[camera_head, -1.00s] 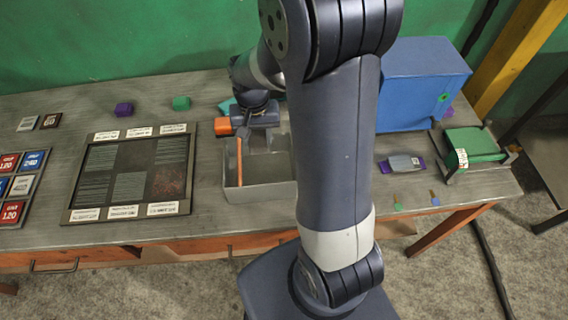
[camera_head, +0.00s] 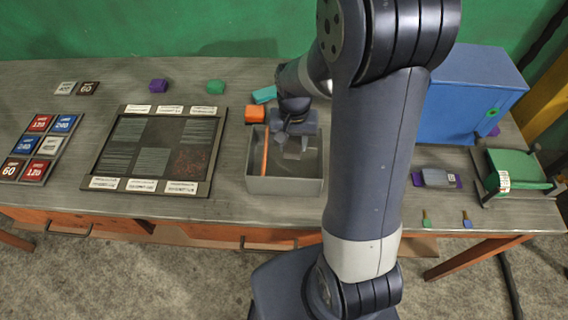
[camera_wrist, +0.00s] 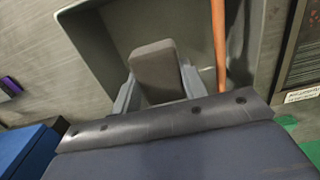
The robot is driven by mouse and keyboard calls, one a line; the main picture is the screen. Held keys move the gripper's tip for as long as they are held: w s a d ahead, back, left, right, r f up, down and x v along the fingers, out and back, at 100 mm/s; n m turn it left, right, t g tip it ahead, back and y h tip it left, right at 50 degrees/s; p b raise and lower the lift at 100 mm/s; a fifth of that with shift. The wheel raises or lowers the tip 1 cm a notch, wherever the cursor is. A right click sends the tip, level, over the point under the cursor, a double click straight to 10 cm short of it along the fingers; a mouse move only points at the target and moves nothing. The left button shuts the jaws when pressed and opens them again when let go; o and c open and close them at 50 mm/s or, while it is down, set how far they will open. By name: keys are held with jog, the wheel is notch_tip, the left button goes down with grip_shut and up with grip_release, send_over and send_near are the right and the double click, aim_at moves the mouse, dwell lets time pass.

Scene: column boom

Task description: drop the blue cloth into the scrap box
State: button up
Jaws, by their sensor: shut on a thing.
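An open grey box (camera_head: 285,186), which I take for the scrap box, stands on the bench; it fills much of the wrist view (camera_wrist: 88,38). My gripper (camera_head: 292,143) is over the box, pointing down. In the wrist view my gripper (camera_wrist: 156,78) is shut on a grey-brown block (camera_wrist: 153,62), with the box floor beyond it. I cannot tell how high above the floor the block is. An orange stick (camera_head: 265,150) leans inside the box at its left. I see no clear blue cloth; a flat teal piece (camera_head: 264,94) lies behind the box, partly hidden by my arm.
An orange block (camera_head: 255,114) sits just behind the box's left corner. A dark framed panel (camera_head: 155,150) lies left of the box. A blue cabinet (camera_head: 465,95) and a green-topped holder (camera_head: 518,168) stand right. Green (camera_head: 216,87) and purple (camera_head: 159,86) blocks lie at the back.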

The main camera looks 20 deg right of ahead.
jog(key=o, duration=1.1)
jog(key=shift+r, duration=0.15)
notch_tip(320, 180, up, 11)
jog(key=shift+f+b, duration=0.2)
jog(key=shift+b, duration=0.3)
notch_tip(320, 180, down, 10)
jog(key=shift+f+p, duration=0.2)
jog(key=shift+p, duration=0.3)
jog(key=shift+r+p, duration=0.3)
jog(key=shift+p, duration=0.2)
jog(key=shift+r+p, duration=1.2)
jog(key=shift+r, duration=0.55)
